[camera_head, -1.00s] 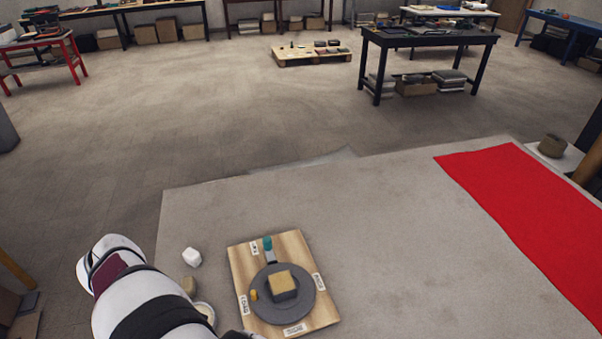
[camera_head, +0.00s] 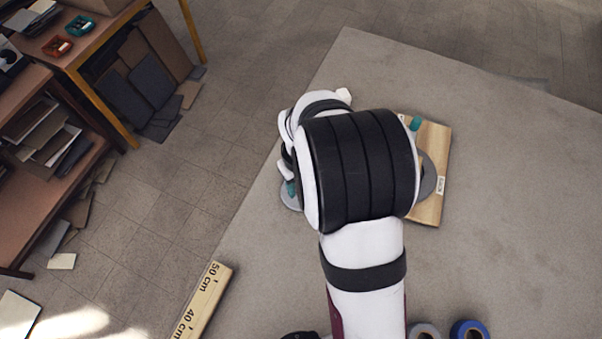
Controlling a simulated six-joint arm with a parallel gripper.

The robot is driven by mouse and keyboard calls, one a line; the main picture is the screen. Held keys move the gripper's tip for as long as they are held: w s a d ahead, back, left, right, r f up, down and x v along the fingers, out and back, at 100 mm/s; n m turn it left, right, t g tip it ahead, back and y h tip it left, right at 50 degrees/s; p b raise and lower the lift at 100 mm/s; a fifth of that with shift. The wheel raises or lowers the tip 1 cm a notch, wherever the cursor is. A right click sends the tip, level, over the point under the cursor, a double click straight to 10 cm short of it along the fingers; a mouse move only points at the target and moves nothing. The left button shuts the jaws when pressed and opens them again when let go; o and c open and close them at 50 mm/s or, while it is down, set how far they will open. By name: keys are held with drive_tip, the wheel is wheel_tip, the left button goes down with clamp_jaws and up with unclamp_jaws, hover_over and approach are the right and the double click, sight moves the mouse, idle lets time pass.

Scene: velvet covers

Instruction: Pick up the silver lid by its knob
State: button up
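My arm covers most of the work area, and my gripper is hidden behind its large black-banded joint. At the left edge of that joint, part of a pale grey round thing (camera_head: 288,198) shows with a small teal piece at it. It may be the silver lid, but too little shows to be sure. To the right of the joint, a wooden board (camera_head: 432,150) lies on the table, with part of a dark grey disc (camera_head: 428,180) on it. A teal piece (camera_head: 415,123) shows at the board's upper left. No grasp can be seen.
A ruler-marked bar (camera_head: 205,298) lies at the table's left edge. A grey roll (camera_head: 424,331) and a blue roll (camera_head: 470,330) are at the bottom. The grey tabletop (camera_head: 520,200) on the right is clear.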

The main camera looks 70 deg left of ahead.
clamp_jaws()
